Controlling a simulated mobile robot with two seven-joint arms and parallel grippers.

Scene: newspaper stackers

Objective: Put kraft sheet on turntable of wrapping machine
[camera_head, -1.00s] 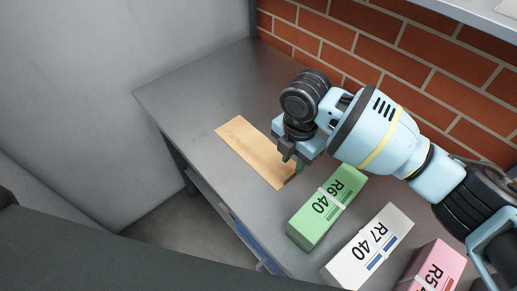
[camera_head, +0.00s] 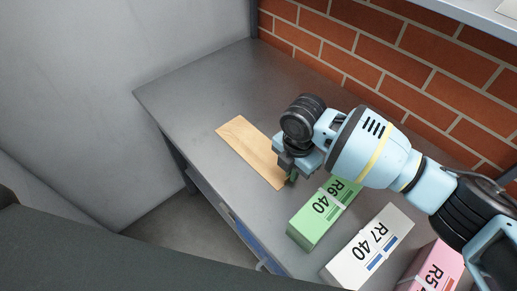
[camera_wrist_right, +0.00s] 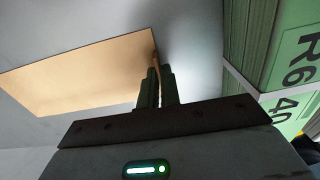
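The kraft sheet (camera_head: 247,148) is a flat tan strip lying on the grey table. It also shows in the right wrist view (camera_wrist_right: 85,75), at the left. My right gripper (camera_head: 290,178) is low at the near right end of the sheet. In the right wrist view its green fingers (camera_wrist_right: 159,85) are close together, with a thin brown edge of the sheet between them. The sheet still lies on the table. My left gripper is not in view. The turntable and wrapping machine are not in view.
A green bundle marked R6 40 (camera_head: 312,222) lies close to the right gripper. A white bundle marked R7 40 (camera_head: 358,258) and a pink bundle (camera_head: 437,262) lie further right. A brick wall (camera_head: 400,60) stands behind the grey table (camera_head: 195,90), whose far left is clear.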

